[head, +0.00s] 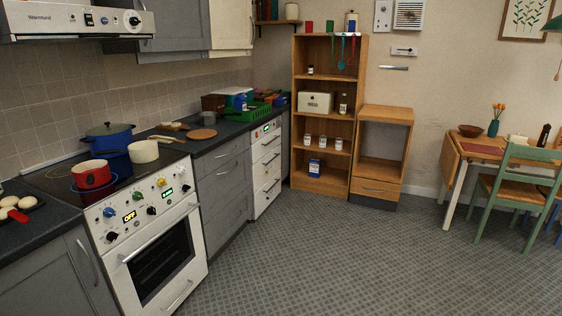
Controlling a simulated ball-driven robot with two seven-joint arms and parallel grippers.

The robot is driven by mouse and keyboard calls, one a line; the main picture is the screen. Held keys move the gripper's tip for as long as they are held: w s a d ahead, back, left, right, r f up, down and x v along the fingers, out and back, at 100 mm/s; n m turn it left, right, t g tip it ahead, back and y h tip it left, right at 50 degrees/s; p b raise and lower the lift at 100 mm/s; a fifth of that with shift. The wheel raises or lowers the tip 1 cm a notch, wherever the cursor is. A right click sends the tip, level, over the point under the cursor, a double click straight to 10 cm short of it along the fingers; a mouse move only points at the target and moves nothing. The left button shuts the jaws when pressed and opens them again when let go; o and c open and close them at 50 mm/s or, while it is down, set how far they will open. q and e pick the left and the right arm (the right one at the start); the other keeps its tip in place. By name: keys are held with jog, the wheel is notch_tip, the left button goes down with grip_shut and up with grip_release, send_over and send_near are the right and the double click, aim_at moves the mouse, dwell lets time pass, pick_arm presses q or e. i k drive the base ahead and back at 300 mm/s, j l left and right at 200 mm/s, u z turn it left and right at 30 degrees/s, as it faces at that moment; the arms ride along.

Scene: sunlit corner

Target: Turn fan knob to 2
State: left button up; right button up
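A white panel (55,24), probably a cooker hood, hangs at the top left of the head view, with dark lettering on its front. At its right end is a large round black knob (134,21). A small round control (89,19) and other little marks sit left of that knob. I cannot read any numbers around the knob, so its setting is unclear. None of these controls is clearly labelled as the fan knob. Neither of my grippers is in view.
Below stands a white cooker (150,235) with several knobs, a red pot (91,175), a blue pot (108,138) and a cream pan (143,151) on top. Dark worktops flank it. A wooden shelf unit (297,90) stands at the back. The grey floor (330,255) is clear.

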aim_at(133, 21)
jog(key=i, duration=0.9)
jog(key=i+l+u, duration=0.1)
jog(key=i, duration=0.8)
